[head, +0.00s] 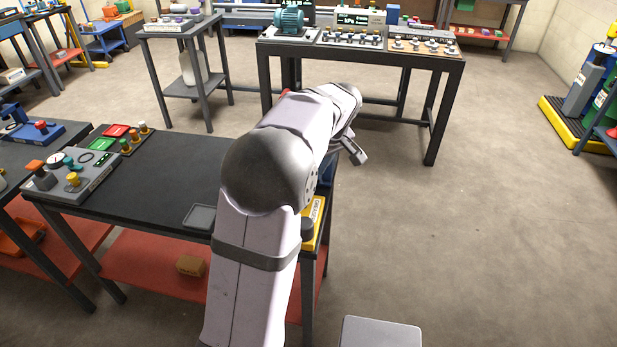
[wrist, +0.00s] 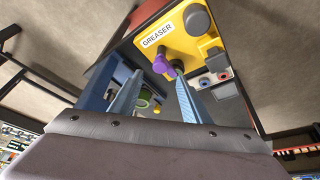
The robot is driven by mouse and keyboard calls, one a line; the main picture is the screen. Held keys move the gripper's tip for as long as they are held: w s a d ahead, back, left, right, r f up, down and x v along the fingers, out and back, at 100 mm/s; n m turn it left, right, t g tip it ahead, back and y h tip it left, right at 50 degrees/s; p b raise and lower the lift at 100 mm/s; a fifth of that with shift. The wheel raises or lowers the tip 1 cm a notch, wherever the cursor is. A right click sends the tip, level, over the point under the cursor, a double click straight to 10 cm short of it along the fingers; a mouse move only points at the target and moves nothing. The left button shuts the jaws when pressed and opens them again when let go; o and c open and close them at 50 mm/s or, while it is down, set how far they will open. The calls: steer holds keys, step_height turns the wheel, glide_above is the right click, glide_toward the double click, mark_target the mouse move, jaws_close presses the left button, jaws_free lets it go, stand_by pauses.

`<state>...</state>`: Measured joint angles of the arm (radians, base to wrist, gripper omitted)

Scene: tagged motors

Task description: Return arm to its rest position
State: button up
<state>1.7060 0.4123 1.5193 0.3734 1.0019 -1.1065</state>
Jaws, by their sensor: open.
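My arm (head: 255,235) reaches up and away from the camera in the head view, bent at a dark round joint. My gripper (head: 357,150) hangs at its far end, over the floor just right of the dark bench. In the wrist view the two blue-grey fingers of my gripper (wrist: 158,78) stand apart. A purple part (wrist: 163,66) shows beyond the fingertips, and nothing is seen clamped between them. The yellow greaser (wrist: 185,40) with its "GREASER" label lies beyond the fingers. In the head view the yellow box (head: 311,224) on the bench's right end is partly hidden by my arm.
The dark bench (head: 175,165) holds a grey tray (head: 200,217) and a grey control panel (head: 85,180). A table (head: 360,50) at the back carries a teal motor (head: 289,21) and panels of parts. The floor (head: 480,220) to the right is clear.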

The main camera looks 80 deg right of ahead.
steer(key=shift+a+r, duration=0.1)
steer(key=shift+r, duration=0.1)
stand_by(0.3)
steer(key=w+a+f+n+g+y+p, duration=0.1)
steer(key=w+a+f+n+y+p, duration=0.2)
steer(key=w+a, duration=2.15)
steer(key=w+a+f+n+g+p, duration=0.1)
steer(key=w+a+n, duration=0.2)
steer(key=a, duration=1.2)
steer(key=s+a+f+n, duration=0.1)
steer(key=s+a, duration=0.2)
steer(key=a, duration=0.2)
steer(key=s+a+f+n+g+p, duration=0.1)
steer(key=s+a, duration=0.2)
steer(key=a, duration=0.3)
steer(key=shift+s+a+n, duration=0.15)
steer(key=shift+n, duration=0.25)
